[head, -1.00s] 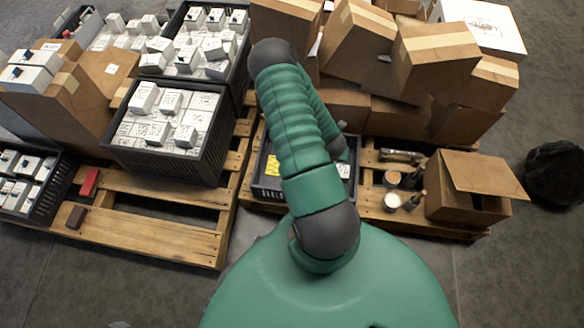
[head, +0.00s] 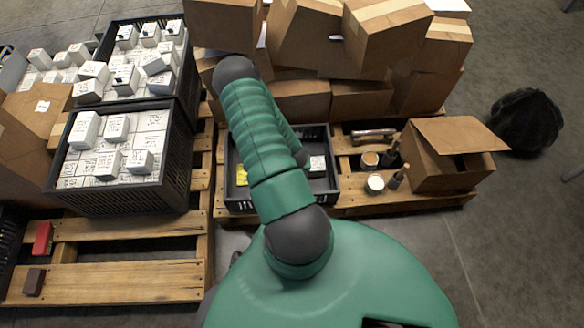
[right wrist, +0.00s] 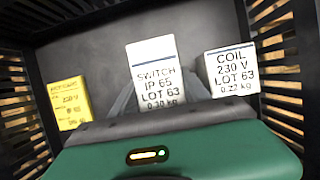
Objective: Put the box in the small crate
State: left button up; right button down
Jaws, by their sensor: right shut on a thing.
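The small crate (head: 333,190) is black and sits on the middle pallet, partly hidden by my right arm. The right wrist view looks down into it, with its slatted wall (right wrist: 285,75) at the side. My right gripper (right wrist: 163,98) is shut on a white box (right wrist: 156,72) marked SWITCH IP 65, LOT 63, within the crate's walls. I cannot tell whether the box touches the floor. A yellow box (right wrist: 70,102) lies to its left and a white COIL box (right wrist: 232,70) to its right. The head view does not show the right gripper's fingers. My left gripper is not in view.
Black crates of white boxes (head: 120,200) stand on the left pallet. Brown cartons (head: 385,35) are piled behind the small crate. Cans (head: 375,183) and an open carton (head: 440,160) stand to its right. A black bag (head: 525,120) lies on the floor.

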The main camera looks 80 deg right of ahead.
jog(key=c, duration=0.5)
grip_release()
jog(key=p+v, duration=0.6)
jog(key=v, duration=0.5)
jog(key=shift+r+p, duration=0.15)
jog(key=shift+p, duration=0.25)
jog(key=shift+a+r, duration=0.2)
jog(key=shift+r, duration=0.2)
jog(key=w+a+r+m+t, duration=0.1)
jog(key=w+a+r+m, duration=0.3)
jog(key=w, duration=0.3)
jog(key=w+a+r+m+y, duration=0.1)
jog(key=w+a+r+m, duration=0.25)
jog(key=w, duration=0.35)
jog(key=w+a+r+m+t, duration=0.1)
jog(key=w+a+r+m, duration=0.35)
jog(key=w, duration=0.25)
jog(key=a+r+m+y, duration=0.1)
jog(key=a+r+m, duration=0.2)
jog(key=a, duration=0.3)
jog(key=a+r+m+y, duration=0.1)
jog(key=a+r+m, duration=0.2)
jog(key=a+r, duration=0.2)
jog(key=w+a+r+m+y, duration=0.1)
jog(key=a+r+m, duration=0.2)
jog(key=a, duration=0.5)
jog(key=shift+w+a+r+g, duration=0.15)
jog(key=shift+r+g, duration=0.15)
jog(key=shift+r, duration=0.45)
